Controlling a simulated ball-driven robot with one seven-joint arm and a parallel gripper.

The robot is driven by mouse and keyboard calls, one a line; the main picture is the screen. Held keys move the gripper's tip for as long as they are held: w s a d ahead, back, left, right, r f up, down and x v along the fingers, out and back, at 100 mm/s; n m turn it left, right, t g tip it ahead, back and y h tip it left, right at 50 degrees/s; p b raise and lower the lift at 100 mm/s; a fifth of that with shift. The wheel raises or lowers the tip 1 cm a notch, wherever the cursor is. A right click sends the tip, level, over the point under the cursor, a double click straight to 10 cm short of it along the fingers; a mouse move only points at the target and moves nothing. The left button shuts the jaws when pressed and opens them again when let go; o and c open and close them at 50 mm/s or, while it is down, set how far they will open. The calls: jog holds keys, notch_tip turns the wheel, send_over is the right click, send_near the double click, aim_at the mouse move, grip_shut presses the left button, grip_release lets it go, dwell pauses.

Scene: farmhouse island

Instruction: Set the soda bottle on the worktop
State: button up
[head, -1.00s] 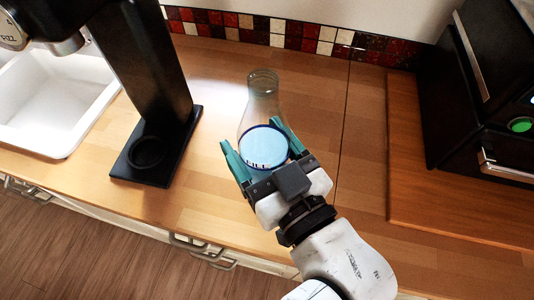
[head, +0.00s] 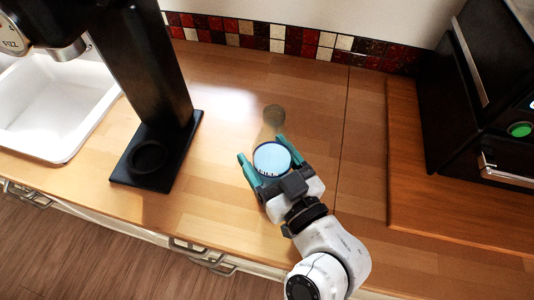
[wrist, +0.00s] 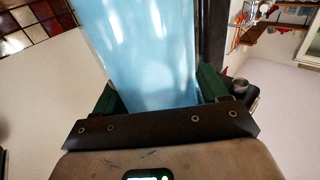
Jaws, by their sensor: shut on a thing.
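The soda bottle (head: 271,160) is clear with a pale blue lower part, and its greenish neck (head: 273,117) points towards the back wall. My gripper (head: 262,149) is shut on it, with a green finger on each side of the blue part. In the wrist view the pale blue bottle (wrist: 145,55) fills the space between the fingers. The bottle is over the wooden worktop (head: 225,105), between the black soda machine and the seam on the right. I cannot tell whether its base touches the wood.
The black soda machine (head: 150,90) stands to the left on its flat base, beside a white sink (head: 55,100). A black appliance (head: 480,100) stands at the right near a raised wooden board (head: 430,195). Red and white tiles (head: 290,40) line the back. Worktop around the bottle is clear.

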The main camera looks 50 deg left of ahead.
jog(key=shift+f, duration=0.1)
jog(key=o, duration=1.6)
jog(key=shift+o, duration=0.2)
jog(key=b+v, duration=0.4)
jog(key=v, duration=0.8)
jog(key=shift+s, duration=0.15)
